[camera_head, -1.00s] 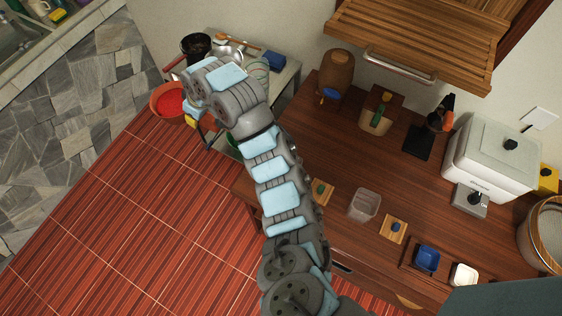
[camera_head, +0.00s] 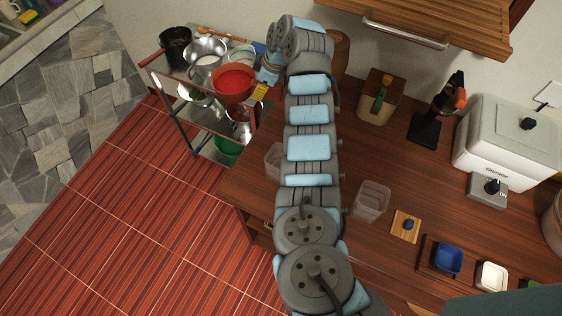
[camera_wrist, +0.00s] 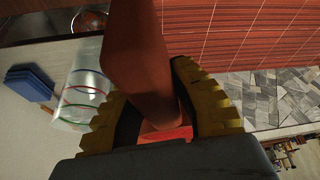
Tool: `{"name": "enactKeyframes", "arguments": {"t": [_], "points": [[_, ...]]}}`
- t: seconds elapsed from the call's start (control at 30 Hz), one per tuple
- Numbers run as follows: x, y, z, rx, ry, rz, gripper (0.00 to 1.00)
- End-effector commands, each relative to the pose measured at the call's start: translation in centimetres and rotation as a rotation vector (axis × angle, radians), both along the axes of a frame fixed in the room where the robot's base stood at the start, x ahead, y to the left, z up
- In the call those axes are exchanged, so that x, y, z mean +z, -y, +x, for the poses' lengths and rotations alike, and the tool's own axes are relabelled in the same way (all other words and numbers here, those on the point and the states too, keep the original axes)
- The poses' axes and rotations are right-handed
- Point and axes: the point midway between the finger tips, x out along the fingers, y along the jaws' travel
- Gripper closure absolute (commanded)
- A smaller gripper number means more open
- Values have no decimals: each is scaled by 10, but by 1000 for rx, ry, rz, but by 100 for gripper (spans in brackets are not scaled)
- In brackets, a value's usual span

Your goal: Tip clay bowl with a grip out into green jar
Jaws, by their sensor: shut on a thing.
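The clay bowl (camera_head: 233,80), orange-brown with red contents, is above the cart and looks roughly level. My gripper (camera_head: 262,88) is shut on its grip at the bowl's right side. In the wrist view, the yellow fingers of my gripper (camera_wrist: 150,108) stand either side of the clay bowl's grip (camera_wrist: 138,45); the bowl's inside is hidden there. A clear jar (camera_head: 243,55) with coloured bands stands on the cart top just behind the bowl. It also shows in the wrist view (camera_wrist: 82,88), with green and red rings. I cannot tell surely that it is the green jar.
A black pot (camera_head: 175,46) and metal bowl (camera_head: 205,50) crowd the cart top. A green container (camera_head: 228,149) sits on a lower shelf. The wooden counter (camera_head: 345,165) on the right holds a clear container (camera_head: 372,200). A blue block (camera_wrist: 28,84) lies near the jar.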

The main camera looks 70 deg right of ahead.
Motion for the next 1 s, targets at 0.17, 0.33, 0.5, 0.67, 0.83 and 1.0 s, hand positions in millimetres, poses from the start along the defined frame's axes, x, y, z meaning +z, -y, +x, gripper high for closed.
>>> {"name": "enactKeyframes", "arguments": {"t": [0.17, 0.33, 0.5, 0.67, 0.83, 1.0], "points": [[-26, 22, -31, 62, 3, 1, 100], [-42, 36, -58, 137, 4, 0, 100], [-58, 48, -88, 216, 2, -1, 100], [-72, 54, -115, 299, 4, -2, 100], [-85, 58, -143, 385, 1, -2, 100], [-92, 58, -163, 452, 1, -2, 100]]}}
